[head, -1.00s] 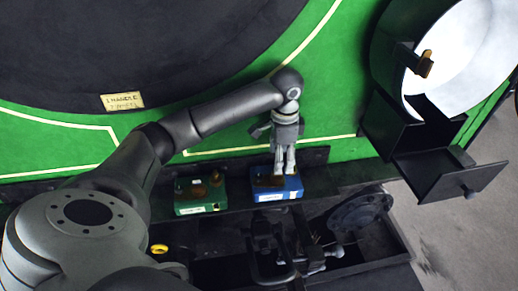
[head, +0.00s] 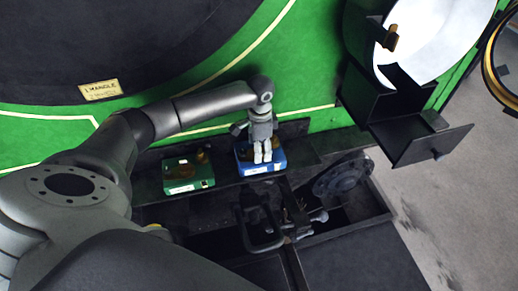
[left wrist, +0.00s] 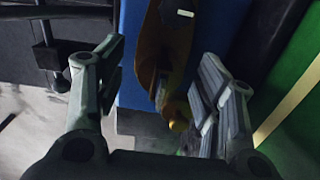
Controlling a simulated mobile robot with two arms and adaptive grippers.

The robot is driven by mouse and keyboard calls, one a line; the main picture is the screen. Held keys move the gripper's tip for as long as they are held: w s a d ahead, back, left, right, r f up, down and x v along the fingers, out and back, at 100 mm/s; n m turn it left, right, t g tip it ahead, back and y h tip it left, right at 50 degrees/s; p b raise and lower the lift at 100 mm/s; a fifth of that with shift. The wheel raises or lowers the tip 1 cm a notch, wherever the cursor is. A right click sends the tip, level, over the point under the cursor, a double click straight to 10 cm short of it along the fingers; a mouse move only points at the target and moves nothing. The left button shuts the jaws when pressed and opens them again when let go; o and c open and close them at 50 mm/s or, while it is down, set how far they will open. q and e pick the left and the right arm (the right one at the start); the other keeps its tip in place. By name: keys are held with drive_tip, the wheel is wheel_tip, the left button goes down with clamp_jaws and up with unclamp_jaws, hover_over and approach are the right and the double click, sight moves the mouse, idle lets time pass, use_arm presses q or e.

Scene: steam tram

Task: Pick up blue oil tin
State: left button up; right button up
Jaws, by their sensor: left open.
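The blue oil tin (head: 278,158) stands on a narrow dark shelf along the green side panel, with a white label on its front. In the left wrist view the blue tin (left wrist: 132,60) and its brass spout or cap (left wrist: 172,50) lie between the fingers. My left gripper (head: 262,157) is open right over the tin; its open fingers also show in the left wrist view (left wrist: 158,100). The gripper hides part of the tin's top. I cannot tell whether a finger touches it. My right gripper is not in view.
A green tin (head: 188,176) with a brass top stands to the left on the same shelf. Below is a dark tool trough with a clamp (head: 262,225) and a round flanged part (head: 342,180). An open black drawer (head: 428,145) juts out at right.

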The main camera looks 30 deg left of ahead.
use_arm(q)
drive_tip(key=shift+f, duration=0.3)
clamp_jaws()
drive_tip(key=shift+r, duration=0.1)
